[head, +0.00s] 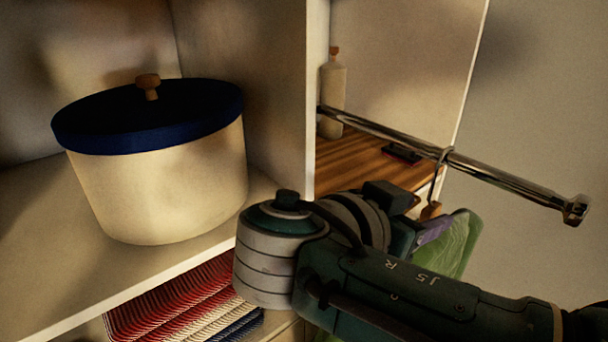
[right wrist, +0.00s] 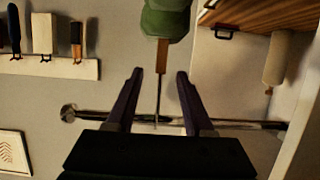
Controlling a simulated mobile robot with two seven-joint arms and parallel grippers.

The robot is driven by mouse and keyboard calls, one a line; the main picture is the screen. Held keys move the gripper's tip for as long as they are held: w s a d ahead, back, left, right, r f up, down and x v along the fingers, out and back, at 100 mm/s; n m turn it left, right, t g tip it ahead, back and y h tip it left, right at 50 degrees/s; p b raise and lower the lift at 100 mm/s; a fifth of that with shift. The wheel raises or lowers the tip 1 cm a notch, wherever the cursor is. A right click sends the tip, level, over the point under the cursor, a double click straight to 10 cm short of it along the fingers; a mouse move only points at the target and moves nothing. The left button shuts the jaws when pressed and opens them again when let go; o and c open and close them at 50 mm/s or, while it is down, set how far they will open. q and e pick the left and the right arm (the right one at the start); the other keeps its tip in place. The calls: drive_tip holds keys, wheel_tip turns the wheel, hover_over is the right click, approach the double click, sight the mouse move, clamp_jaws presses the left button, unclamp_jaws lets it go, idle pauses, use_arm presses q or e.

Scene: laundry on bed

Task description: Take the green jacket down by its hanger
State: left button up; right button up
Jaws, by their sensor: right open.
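The green jacket (head: 457,245) hangs from the metal rail (head: 510,181) on a wooden hanger (head: 431,210); my right arm hides much of it. In the right wrist view, which looks upside down, the jacket (right wrist: 165,22) is at the top. The hanger's wooden neck (right wrist: 162,56) and thin metal hook (right wrist: 158,95) run down to the rail (right wrist: 245,124). My right gripper (right wrist: 158,74) is open, with one finger on each side of the hook and neck and visible gaps on both sides. In the head view, the right gripper (head: 434,231) is partly hidden by its own wrist. My left gripper is out of view.
A cream pot with a blue lid (head: 150,170) stands on the left shelf, above striped folded cloths (head: 180,300). A bottle (head: 334,92) stands on the wooden shelf behind the rail. A wall rack (right wrist: 45,66) holds several tools. The rail's free end (head: 576,209) is clear.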

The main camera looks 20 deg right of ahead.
drive_tip(key=shift+x, duration=0.95)
drive_tip(key=shift+a, duration=0.1)
drive_tip(key=shift+c, duration=0.3)
clamp_jaws()
drive_tip(key=shift+r, duration=0.1)
